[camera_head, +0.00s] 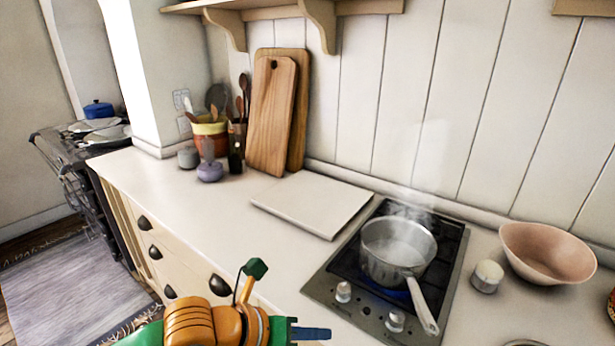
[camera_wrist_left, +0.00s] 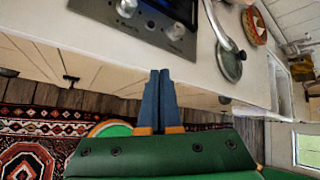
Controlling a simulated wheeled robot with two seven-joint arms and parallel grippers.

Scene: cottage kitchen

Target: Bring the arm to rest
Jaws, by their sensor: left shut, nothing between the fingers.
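My left gripper (camera_head: 312,333) comes in at the bottom of the head view, in front of the counter's front edge. Its blue fingers are shut with nothing between them. The left wrist view shows the shut fingers (camera_wrist_left: 160,78) side by side, pointing toward the counter front below the hob. They touch no object that I can see. My orange and green left arm (camera_head: 200,325) lies in front of the drawers. My right gripper is not in view.
A steaming saucepan (camera_head: 392,250) stands on the hob (camera_head: 335,265), its handle toward the front edge. A pink bowl (camera_head: 547,252) and a small jar (camera_head: 487,276) stand to the right. A white board (camera_head: 312,203) lies left of the hob. The left counter front is clear.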

